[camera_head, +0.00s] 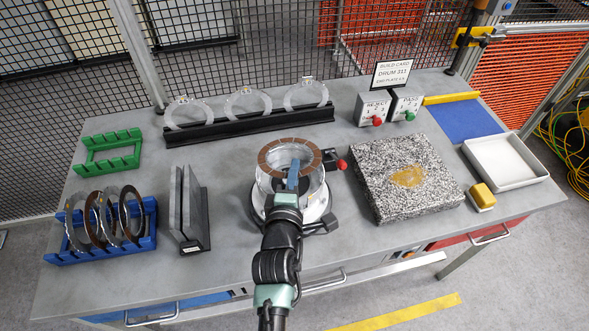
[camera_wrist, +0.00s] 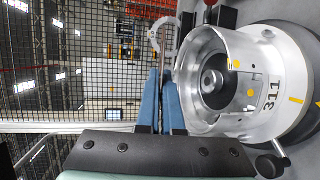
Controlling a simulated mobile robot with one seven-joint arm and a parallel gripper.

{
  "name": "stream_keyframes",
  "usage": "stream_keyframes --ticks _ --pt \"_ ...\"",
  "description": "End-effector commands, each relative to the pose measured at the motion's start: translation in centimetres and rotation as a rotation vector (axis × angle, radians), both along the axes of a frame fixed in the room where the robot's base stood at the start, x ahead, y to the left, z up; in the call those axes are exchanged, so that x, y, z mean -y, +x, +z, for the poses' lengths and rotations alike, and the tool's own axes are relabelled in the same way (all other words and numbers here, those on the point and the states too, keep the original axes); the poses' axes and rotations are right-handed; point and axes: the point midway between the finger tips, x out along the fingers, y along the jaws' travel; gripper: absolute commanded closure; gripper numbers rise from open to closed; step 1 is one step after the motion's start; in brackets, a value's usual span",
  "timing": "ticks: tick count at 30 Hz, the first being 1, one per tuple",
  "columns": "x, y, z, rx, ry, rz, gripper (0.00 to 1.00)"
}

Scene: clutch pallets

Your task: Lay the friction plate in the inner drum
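The friction plate (camera_head: 290,143), a ring faced with brown segments, lies roughly flat above the silver drum (camera_head: 315,190) in the head view. My gripper (camera_head: 293,167) has its blue fingers shut on the plate's near side. In the wrist view the fingers (camera_wrist: 162,78) pinch the plate (camera_wrist: 163,55), seen as a thin edge. The drum (camera_wrist: 240,85), marked 311, stands beside it there, its open mouth facing the plate, with a dark hub inside. The plate looks apart from the drum; the exact gap and centring are hard to tell.
A blue rack (camera_head: 148,240) with several rings, a dark upright holder (camera_head: 190,240) and a green rack (camera_head: 100,165) stand left. A black stand (camera_head: 250,127) with clear rings is behind. A granite block (camera_head: 375,185), white tray (camera_head: 475,150) and yellow block (camera_head: 482,195) are right.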

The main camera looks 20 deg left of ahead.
Motion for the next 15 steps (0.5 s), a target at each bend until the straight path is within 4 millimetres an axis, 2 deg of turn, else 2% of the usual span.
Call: stream_keyframes --ticks 15 --pt "0.0 0.0 -3.8 0.000 -0.001 -0.001 1.00"
